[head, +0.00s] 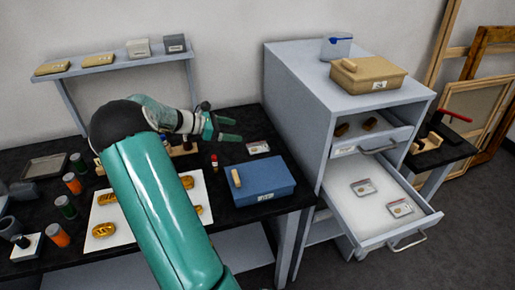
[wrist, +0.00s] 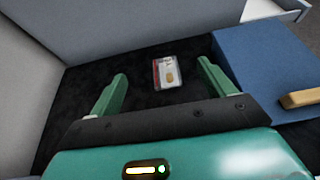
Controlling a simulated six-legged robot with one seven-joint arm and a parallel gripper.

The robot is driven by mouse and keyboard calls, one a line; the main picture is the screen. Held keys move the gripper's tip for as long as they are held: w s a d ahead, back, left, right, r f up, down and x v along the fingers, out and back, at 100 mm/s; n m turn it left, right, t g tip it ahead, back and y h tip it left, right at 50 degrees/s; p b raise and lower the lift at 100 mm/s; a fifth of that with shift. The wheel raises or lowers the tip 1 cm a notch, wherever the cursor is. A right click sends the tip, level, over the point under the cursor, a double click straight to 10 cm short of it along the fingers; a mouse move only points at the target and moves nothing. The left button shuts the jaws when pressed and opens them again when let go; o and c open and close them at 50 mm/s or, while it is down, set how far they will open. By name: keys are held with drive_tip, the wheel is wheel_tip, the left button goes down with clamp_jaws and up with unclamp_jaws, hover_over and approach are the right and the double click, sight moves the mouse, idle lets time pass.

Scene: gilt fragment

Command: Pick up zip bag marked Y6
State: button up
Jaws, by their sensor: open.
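A small clear zip bag (head: 258,147) with a red edge and a tan piece inside lies flat on the black bench, behind the blue box. The wrist view shows this bag (wrist: 168,73) ahead of my gripper, framed between its fingers. Two similar bags lie in the open drawer, one farther back (head: 363,187) and one nearer the front (head: 400,208). The marks on all these bags are too small to read. My gripper (head: 238,129) is open and empty, above the bench to the left of the bench bag and apart from it.
The blue box (head: 264,182) with a tan handle stands close by the bench bag. The grey cabinet (head: 294,110) rises to the right, its lower drawer (head: 375,233) pulled out. A small red-topped vial (head: 214,162) and a white sheet (head: 108,213) with gilt pieces are to the left.

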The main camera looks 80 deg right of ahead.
approach(253, 146)
drive_tip(key=shift+s+d+f, duration=0.1)
drive_tip(key=shift+s+f, duration=0.2)
drive_tip(key=shift+s, duration=0.25)
drive_tip(key=shift+x, duration=3.7)
drive_tip(key=c, duration=1.1)
drive_tip(key=shift+o, duration=0.2)
drive_tip(key=shift+r, duration=0.1)
